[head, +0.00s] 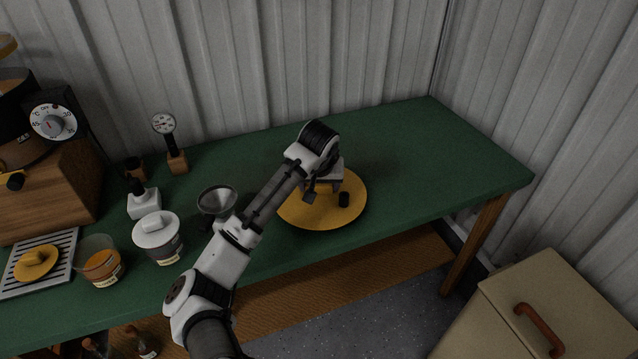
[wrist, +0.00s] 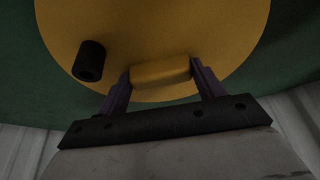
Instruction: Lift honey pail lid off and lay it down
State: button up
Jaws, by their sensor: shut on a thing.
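The lid is a wide, flat yellow disc (head: 315,218) in the head view, over the right-middle part of the green table. It fills much of the wrist view (wrist: 200,30). A yellow block handle (wrist: 161,72) stands on it, and a short black cylinder (wrist: 89,61) is beside the handle. My gripper (head: 322,190) is shut on the handle, with one finger on each side in the wrist view. The disc looks about level; I cannot tell whether it touches the table. No pail wall shows beneath it.
The green table (head: 430,150) is bare right of the lid. Left of it stand a metal funnel (head: 217,199), a white-lidded jar (head: 158,238), a small gauge (head: 172,140) and an open amber jar (head: 100,262). A dark container with a dial (head: 52,121) stands far left. Corrugated walls close the back.

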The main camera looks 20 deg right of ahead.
jog(key=shift+f+b, duration=0.4)
jog(key=shift+f, duration=0.55)
jog(key=o, duration=1.6)
jog(key=shift+c, duration=0.2)
jog(key=shift+r, duration=0.1)
